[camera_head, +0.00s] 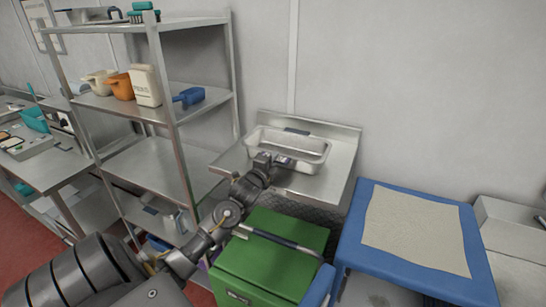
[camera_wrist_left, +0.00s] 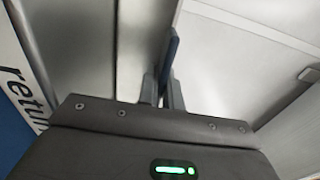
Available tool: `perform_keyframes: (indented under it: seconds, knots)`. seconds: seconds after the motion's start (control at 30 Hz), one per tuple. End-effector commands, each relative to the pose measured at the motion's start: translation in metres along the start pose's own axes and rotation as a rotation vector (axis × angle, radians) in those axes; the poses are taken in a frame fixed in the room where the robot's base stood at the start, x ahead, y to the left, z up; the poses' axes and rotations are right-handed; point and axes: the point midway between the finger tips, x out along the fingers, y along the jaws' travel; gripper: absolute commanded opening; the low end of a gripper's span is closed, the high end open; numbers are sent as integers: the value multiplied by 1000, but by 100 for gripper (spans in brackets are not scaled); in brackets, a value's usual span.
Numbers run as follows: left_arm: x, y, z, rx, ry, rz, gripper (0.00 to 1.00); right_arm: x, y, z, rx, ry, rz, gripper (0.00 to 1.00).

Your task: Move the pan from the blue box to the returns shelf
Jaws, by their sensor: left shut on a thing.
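The pan (camera_head: 306,147) is a silver rectangular metal tray in the head view, level over the small steel wall shelf (camera_head: 338,178). I cannot tell whether its base touches the shelf. My left gripper (camera_head: 272,162) is shut on the pan's near rim. In the left wrist view the fingers of my left gripper (camera_wrist_left: 169,88) are close together, and part of a "retur..." label (camera_wrist_left: 22,92) shows at the left. A blue-rimmed, box-like stand (camera_head: 461,287) with a pale beige top is at the right. My right gripper is out of view.
A green box (camera_head: 262,270) with a bar handle stands below the shelf. A tall steel rack (camera_head: 160,165) at the left holds an orange jug (camera_head: 121,87), a white container (camera_head: 145,86) and a blue scoop (camera_head: 189,96). A wall rises behind the shelf.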

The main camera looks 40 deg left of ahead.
Motion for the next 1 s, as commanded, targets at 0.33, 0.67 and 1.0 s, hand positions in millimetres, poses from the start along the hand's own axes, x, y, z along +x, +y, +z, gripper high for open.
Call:
perform_keyframes:
  seconds: [0.33,0.67,1.0]
  knots:
    - [0,2,0,1,0,0,20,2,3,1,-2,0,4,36]
    - [0,2,0,1,0,0,29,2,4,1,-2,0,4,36]
    - [-41,6,0,4,3,-1,29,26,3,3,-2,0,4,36]
